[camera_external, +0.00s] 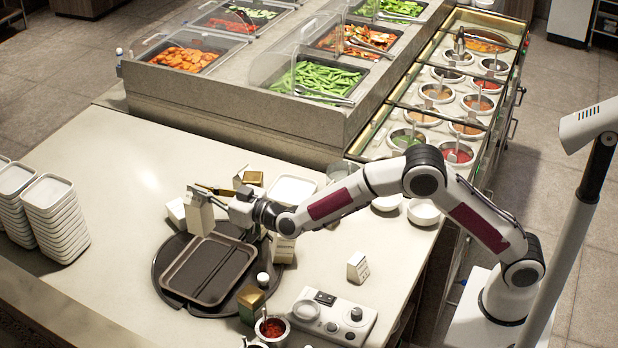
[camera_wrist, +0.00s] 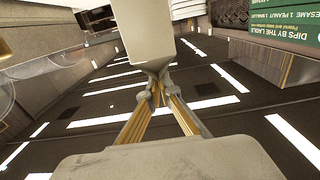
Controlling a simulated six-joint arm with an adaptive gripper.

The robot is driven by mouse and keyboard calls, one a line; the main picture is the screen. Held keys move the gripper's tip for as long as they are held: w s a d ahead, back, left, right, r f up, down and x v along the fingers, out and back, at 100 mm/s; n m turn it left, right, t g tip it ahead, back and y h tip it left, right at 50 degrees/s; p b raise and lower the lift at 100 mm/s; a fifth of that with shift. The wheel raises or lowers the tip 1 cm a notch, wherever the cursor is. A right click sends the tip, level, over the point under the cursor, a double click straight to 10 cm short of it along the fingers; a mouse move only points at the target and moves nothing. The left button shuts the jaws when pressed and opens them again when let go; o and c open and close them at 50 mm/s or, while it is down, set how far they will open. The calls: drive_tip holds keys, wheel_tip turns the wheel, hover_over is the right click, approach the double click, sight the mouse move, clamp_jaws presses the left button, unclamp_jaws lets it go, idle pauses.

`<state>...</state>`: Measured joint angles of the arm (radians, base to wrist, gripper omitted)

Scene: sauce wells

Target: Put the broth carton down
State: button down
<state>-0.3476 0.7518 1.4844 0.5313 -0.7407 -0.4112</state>
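The broth carton (camera_external: 199,215) is a pale, box-shaped carton at the left end of my arm, just behind the dark round tray. My gripper (camera_external: 212,191) is at its top. In the wrist view, the two gold-coloured fingers (camera_wrist: 156,92) close together on the narrow top of the pale carton (camera_wrist: 148,30). The carton's body extends towards the top edge of that view. I cannot tell whether its base touches the counter.
A brown divided tray (camera_external: 208,270) lies on the dark round tray (camera_external: 163,268). Another carton (camera_external: 283,249), a small white carton (camera_external: 357,267) and a dark gold-topped box (camera_external: 251,306) stand nearby. Stacked white dishes (camera_external: 55,220) are at left. The counter between is clear.

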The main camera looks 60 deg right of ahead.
hover_over(209, 226)
drive_tip(key=f, duration=0.6)
drive_tip(key=shift+w+d+f, duration=0.1)
drive_tip(key=shift+w, duration=0.15)
drive_tip(key=shift+f, duration=3.1)
drive_tip(key=shift+f, duration=2)
drive_tip(key=c, duration=2.3)
unclamp_jaws()
drive_tip(key=shift+f, duration=0.1)
